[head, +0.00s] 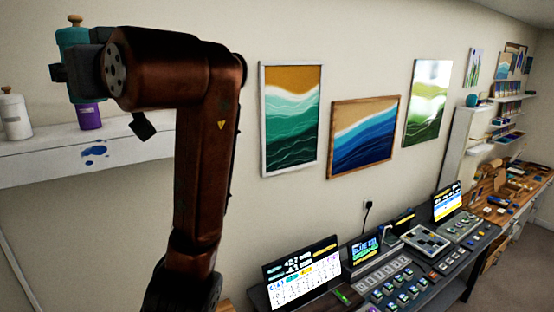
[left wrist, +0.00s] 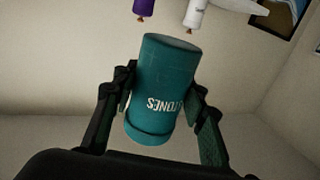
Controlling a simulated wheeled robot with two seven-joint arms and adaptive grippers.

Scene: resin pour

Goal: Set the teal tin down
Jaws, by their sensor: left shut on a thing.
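The teal tin (head: 72,44) is in my left gripper (head: 82,66), high at the upper left of the head view. In the left wrist view the teal tin (left wrist: 163,85) sits between the two fingers of the left gripper (left wrist: 160,112), which press on its sides. Pale lettering shows on its side. In the head view the tin has a wooden knob on top and looks upright. The gripper and arm hide part of it. My right gripper is not in view.
A white shelf (head: 50,158) with a blue stain runs along the left wall. A white bottle (head: 14,115) stands on it, and a purple bottle (head: 90,117) shows below the gripper. Framed pictures (head: 291,115) hang on the wall. A desk with screens (head: 303,277) is lower right.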

